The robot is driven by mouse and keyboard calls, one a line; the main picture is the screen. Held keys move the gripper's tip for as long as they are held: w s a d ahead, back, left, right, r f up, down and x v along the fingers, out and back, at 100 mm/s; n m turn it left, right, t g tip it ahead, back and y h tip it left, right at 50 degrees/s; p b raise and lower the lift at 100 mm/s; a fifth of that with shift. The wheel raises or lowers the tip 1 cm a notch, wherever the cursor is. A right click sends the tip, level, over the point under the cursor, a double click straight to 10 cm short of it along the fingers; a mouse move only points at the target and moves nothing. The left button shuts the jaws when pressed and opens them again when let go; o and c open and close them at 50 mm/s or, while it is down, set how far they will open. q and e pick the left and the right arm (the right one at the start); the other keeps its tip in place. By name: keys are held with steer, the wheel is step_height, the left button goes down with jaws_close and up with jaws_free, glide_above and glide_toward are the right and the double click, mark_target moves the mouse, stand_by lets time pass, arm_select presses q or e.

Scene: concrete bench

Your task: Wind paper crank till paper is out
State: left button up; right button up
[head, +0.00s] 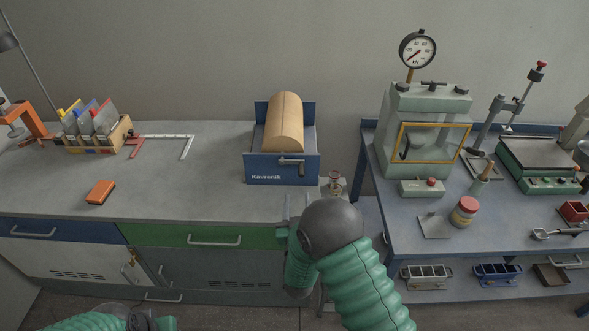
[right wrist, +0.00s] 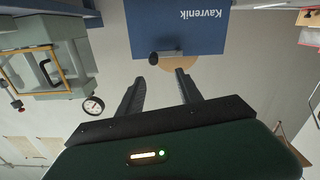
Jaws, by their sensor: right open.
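An orange block (head: 101,192) lies on the bench at the left, with a holder of coloured cards (head: 95,138) behind it. A blue table (head: 400,205) with a press (head: 425,105) and a red-lidded jar (head: 465,211) stands at the right. The bench left of the dispenser is mostly clear.

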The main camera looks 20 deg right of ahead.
mark_target(301, 172)
steer(key=x, duration=0.4)
steer(key=d+x, duration=0.1)
steer(key=x, duration=0.3)
steer(key=d+x, duration=0.1)
steer(key=x, duration=0.4)
steer(key=shift+s+d+f, duration=0.2)
steer(key=shift+s+f, duration=0.15)
steer(key=shift+s, duration=0.05)
steer(key=shift+w+a, duration=0.15)
steer(key=shift+w, duration=0.2)
steer(key=shift+w+a+r, duration=0.15)
steer(key=shift+w+a, duration=0.05)
steer(key=shift+a, duration=0.35)
steer(key=shift+d, duration=0.55)
steer(key=c, duration=0.8)
jaws_close()
arm_select(q)
steer(key=shift+w+d+r, duration=0.15)
steer(key=shift+d+r, duration=0.2)
steer(key=shift+d, duration=0.2)
arm_select(e)
steer(key=shift+a, duration=0.1)
arm_select(q)
steer(key=shift+a, duration=0.1)
arm_select(e)
steer(key=shift+a, duration=0.15)
